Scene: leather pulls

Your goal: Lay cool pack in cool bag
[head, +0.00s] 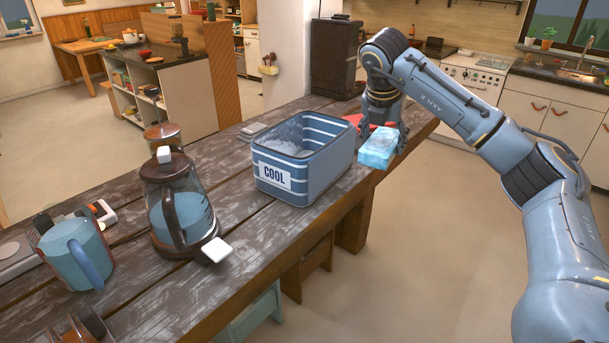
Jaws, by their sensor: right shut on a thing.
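The cool bag (330,178) is a blue box with white stripes and a "COOL" label. It stands upright and open at the top on the wooden table, in the middle of the head view. The cool pack (377,148) is a light blue translucent block, just right of the bag. My right gripper (384,132) is shut on the cool pack from above and behind. The pack is outside the bag, near the table's right edge; I cannot tell whether it touches the table. My left gripper is not in view.
A red item (362,124) lies behind the cool pack. A glass jug with a brown lid (180,205) stands left of the bag, with a blue pitcher (75,252) further left. The wooden table (262,247) has free room in front of the bag.

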